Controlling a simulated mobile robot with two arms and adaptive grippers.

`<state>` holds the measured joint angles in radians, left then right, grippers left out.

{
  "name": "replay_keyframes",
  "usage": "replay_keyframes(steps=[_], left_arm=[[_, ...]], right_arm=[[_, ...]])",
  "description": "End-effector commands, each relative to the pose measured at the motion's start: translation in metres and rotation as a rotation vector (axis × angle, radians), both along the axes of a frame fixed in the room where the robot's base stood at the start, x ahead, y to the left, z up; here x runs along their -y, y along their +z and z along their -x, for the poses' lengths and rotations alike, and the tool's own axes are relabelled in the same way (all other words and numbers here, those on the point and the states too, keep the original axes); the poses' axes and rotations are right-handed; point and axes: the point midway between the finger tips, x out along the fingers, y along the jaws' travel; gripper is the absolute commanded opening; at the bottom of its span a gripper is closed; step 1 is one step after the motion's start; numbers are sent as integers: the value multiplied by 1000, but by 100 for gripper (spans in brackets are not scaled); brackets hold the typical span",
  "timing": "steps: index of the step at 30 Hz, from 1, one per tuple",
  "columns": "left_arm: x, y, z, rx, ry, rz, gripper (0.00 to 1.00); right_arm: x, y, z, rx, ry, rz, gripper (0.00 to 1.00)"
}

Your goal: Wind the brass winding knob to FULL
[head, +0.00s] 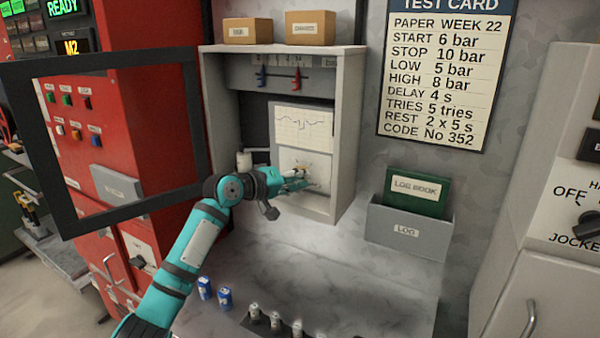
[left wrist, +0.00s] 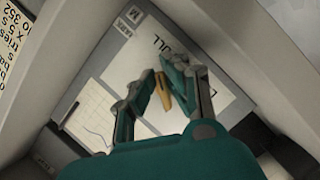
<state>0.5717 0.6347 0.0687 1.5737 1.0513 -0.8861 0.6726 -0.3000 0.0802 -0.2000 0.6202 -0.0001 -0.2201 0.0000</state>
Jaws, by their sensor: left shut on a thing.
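The brass winding knob (left wrist: 163,91) is on a pale plate inside the grey recorder cabinet (head: 347,120), below the chart paper (head: 303,128). In the left wrist view it sits between the two fingers of my left gripper (left wrist: 160,78), which is shut on it. In the head view my left gripper (head: 300,181) reaches into the cabinet from the left and mostly hides the knob. The word FULL (left wrist: 172,50) on the plate is partly readable in the wrist view. No pointer setting is readable. My right gripper is in neither view.
The cabinet's black-framed door (head: 100,65) stands open at the left, before a red panel. Two cardboard boxes (head: 248,32) (head: 310,29) sit on top. A log tray (head: 408,235) holds a green book (head: 416,188). Blue cans (head: 225,297) and several small containers stand on the counter below.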

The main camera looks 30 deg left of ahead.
Motion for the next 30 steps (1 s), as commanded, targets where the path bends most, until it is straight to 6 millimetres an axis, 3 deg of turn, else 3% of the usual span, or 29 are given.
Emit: replay_keyframes(steps=[1, 9, 26, 27, 30], left_arm=[[-2, 7, 0, 8, 6, -29, 0], [-3, 5, 0, 5, 6, -131, 0], [-3, 4, 0, 6, 7, -157, 0], [-3, 4, 0, 6, 7, -157, 13], [-3, 4, 0, 5, 6, -157, 26]], right_arm=[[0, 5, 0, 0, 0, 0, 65], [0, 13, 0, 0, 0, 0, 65], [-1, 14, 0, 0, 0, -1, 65], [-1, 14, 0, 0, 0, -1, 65], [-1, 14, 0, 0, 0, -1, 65]])
